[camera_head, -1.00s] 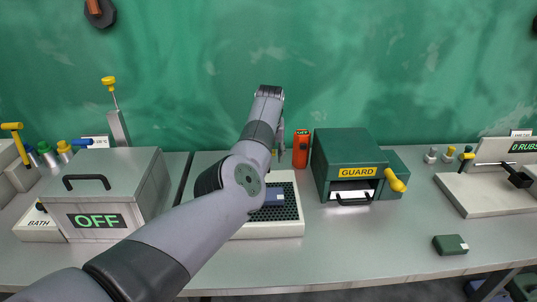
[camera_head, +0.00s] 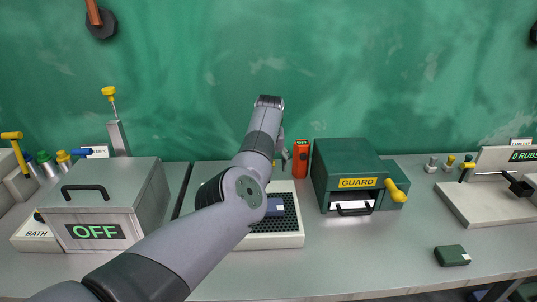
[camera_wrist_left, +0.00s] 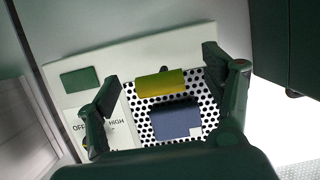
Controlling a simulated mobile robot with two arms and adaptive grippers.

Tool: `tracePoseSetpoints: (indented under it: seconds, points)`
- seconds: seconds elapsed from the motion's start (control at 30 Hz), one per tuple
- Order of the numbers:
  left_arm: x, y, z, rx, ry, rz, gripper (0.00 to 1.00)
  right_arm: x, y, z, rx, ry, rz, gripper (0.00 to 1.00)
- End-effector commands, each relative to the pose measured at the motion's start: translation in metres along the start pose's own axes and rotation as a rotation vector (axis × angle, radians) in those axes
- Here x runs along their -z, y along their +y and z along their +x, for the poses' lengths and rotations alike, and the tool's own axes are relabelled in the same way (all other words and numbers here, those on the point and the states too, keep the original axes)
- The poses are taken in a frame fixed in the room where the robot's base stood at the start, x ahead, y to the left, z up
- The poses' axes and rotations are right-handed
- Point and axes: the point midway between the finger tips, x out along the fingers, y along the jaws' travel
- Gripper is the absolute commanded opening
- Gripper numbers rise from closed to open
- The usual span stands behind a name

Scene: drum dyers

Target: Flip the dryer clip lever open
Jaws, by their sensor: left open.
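The dryer (camera_head: 290,240) is a white base with a black-holed perforated plate, and a blue swatch (camera_head: 275,207) lies on it. The swatch also shows in the left wrist view (camera_wrist_left: 176,121). A yellow bar, which looks like the clip lever (camera_wrist_left: 160,84), lies across the plate just above the swatch in that view. My left gripper (camera_wrist_left: 160,72) is open and empty, with one finger on each side of the bar; no contact shows. In the head view my left arm hides part of the dryer and most of the gripper. My right gripper is not in view.
A grey bath box (camera_head: 105,200) marked OFF stands left of the dryer. A green GUARD box (camera_head: 345,160) with a yellow handle stands close on the right, beside an orange device (camera_head: 301,158). A small green block (camera_head: 452,256) lies at the front right. The front table is mostly clear.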

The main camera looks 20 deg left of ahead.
Motion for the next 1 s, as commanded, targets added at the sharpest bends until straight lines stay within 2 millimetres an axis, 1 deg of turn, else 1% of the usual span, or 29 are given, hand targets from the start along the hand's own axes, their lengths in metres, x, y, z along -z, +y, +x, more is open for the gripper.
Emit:
tracePoseSetpoints:
  seconds: [0.17,0.4,0.5,0.6,0.77,1.0]
  points:
    - [0.0,-0.002,-0.02,0.004,-0.003,-0.002,0.74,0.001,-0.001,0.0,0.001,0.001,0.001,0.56]
    - [0.0,-0.002,-0.074,0.005,-0.005,-0.002,0.74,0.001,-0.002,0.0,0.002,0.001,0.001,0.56]
    - [0.0,-0.002,-0.092,0.005,-0.003,-0.001,0.74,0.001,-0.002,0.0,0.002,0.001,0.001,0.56]
    - [0.0,-0.001,-0.105,0.003,-0.002,0.0,0.74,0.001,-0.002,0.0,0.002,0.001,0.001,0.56]
    - [0.0,-0.001,-0.116,0.002,-0.001,0.0,0.74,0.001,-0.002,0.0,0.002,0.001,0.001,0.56]
    - [0.001,0.0,-0.117,0.001,-0.001,0.0,0.74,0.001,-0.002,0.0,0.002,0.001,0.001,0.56]
